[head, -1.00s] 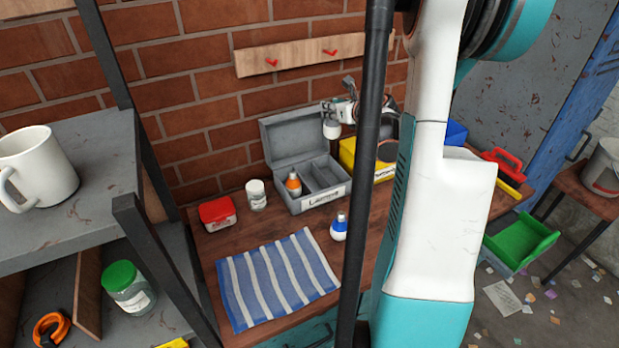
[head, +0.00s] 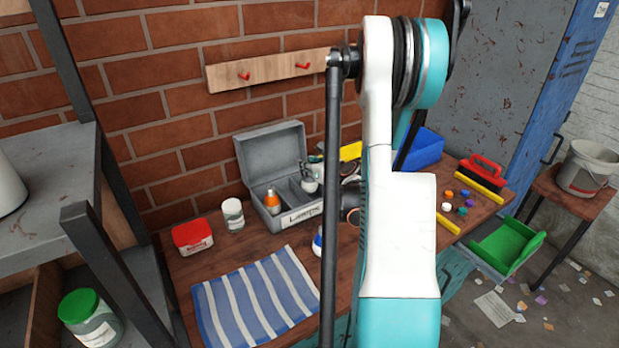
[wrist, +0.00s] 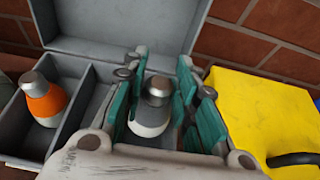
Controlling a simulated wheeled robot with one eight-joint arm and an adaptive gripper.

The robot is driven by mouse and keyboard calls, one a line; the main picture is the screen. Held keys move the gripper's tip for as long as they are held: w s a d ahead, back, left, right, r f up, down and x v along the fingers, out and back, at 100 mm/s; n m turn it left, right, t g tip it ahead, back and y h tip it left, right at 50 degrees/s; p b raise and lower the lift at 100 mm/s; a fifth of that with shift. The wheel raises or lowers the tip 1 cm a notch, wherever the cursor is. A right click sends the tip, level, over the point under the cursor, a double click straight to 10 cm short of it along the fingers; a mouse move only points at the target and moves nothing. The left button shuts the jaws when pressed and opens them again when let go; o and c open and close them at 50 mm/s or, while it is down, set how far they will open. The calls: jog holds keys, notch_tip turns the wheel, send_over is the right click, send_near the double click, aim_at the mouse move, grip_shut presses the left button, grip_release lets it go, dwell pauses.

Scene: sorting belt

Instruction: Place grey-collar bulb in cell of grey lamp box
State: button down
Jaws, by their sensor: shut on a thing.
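The grey lamp box (head: 271,153) stands open on the bench against the brick wall, its lid raised. An orange-collar bulb (head: 272,201) stands in its left cell and also shows in the wrist view (wrist: 44,100). My gripper (wrist: 160,92) is shut on the grey-collar bulb (wrist: 151,112), a white-and-grey bulb with a metallic cap, upright between the teal fingers. In the head view the bulb (head: 309,184) is at the right part of the box. Whether it touches the cell floor cannot be told. A blue-collar bulb (head: 317,241) stands on the bench, partly behind my arm.
A yellow box (wrist: 262,105) stands just right of the lamp box. A white jar (head: 233,215) and red tin (head: 192,236) stand to its left. A striped cloth (head: 255,300) lies in front. A blue bin (head: 424,150) and red-handled brush (head: 484,172) are farther right.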

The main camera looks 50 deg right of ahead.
jog(key=shift+f+b, duration=0.55)
jog(key=shift+f, duration=1.2)
jog(key=shift+f, duration=0.15)
jog(key=c, duration=1.3)
grip_release()
jog(key=shift+r, duration=0.25)
jog(key=p+v, duration=0.2)
jog(key=v, duration=1)
